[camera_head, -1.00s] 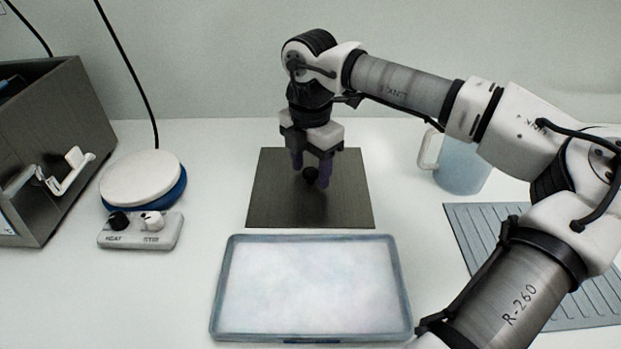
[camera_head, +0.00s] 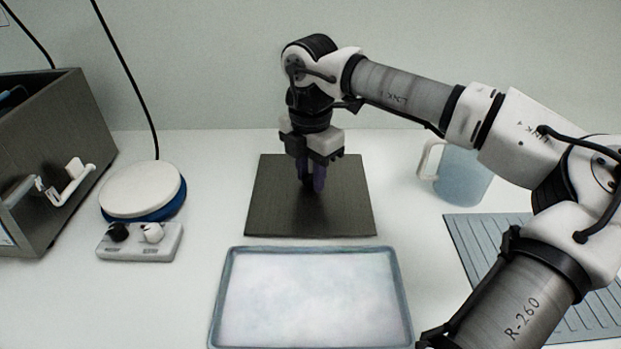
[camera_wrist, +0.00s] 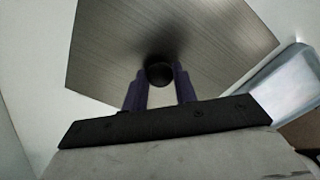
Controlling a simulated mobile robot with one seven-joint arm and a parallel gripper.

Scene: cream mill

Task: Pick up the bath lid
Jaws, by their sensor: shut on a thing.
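The bath lid (camera_head: 273,203) is a flat, dark grey square plate lying on the white worktop in the head view. It also fills the upper middle of the wrist view (camera_wrist: 110,50). Its round black knob (camera_wrist: 159,71) shows between my fingertips in the wrist view. My gripper (camera_head: 311,183) points down over the middle of the lid, with its purple fingers shut on the knob. In the head view the fingers hide the knob. I cannot tell any gap between the lid and the worktop.
A pale tray (camera_head: 310,300) lies just in front of the lid. A steel box (camera_head: 60,150) and a hotplate with a white top (camera_head: 140,190) stand left. A light blue jug (camera_head: 463,176) and a ribbed grey mat (camera_head: 478,250) are right, the mat partly behind my arm.

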